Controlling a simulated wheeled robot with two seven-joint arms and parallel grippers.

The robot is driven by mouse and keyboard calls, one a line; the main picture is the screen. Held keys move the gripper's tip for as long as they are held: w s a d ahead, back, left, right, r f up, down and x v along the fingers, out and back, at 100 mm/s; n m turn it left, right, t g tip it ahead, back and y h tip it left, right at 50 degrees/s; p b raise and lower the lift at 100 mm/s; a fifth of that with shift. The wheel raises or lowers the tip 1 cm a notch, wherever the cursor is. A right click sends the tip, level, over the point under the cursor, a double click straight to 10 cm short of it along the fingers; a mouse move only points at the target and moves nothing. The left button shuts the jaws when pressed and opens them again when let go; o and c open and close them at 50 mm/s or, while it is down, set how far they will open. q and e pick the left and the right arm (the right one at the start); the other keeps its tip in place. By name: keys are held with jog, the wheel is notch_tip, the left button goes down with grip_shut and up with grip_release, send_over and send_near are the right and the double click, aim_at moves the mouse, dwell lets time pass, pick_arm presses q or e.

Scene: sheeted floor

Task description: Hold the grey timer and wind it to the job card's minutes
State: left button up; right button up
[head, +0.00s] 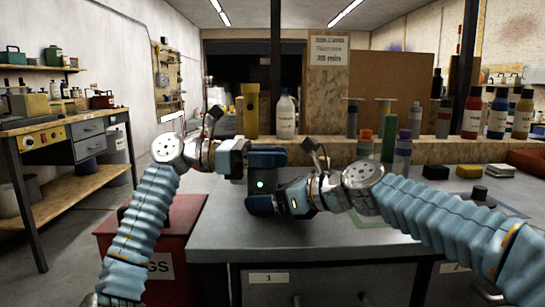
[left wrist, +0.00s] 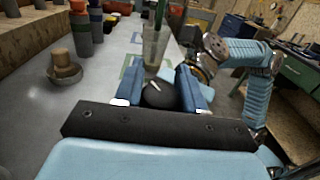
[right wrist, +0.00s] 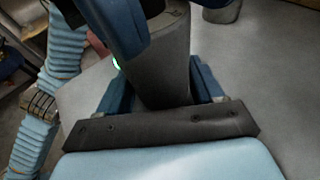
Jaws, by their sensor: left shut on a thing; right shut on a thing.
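The grey timer (head: 262,183), with a small green light, is held upright above the bench between my two grippers. In the right wrist view its tapered grey body (right wrist: 162,65) sits between the fingers of my right gripper (head: 264,204), which is shut on it from below. My left gripper (head: 268,157) is shut on the timer's black dial (left wrist: 158,96) at the top; a white pointer mark shows on the dial. The job card (head: 328,50) hangs on the board behind; its bottom line seems to read 20 min, though blurred. The timer's scale is not readable.
The grey bench top (head: 300,235) is clear below the timer. A yellow block (head: 470,171) and a black block (head: 436,172) lie to the right. A red bin (head: 150,240) stands left.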

pick_arm(q)
jog(key=shift+s+r, duration=0.15)
jog(key=o, duration=0.9)
jog(key=shift+o, duration=0.4)
jog(key=a, duration=0.7)
jog(key=shift+w+a, duration=0.25)
jog(key=shift+w, duration=0.05)
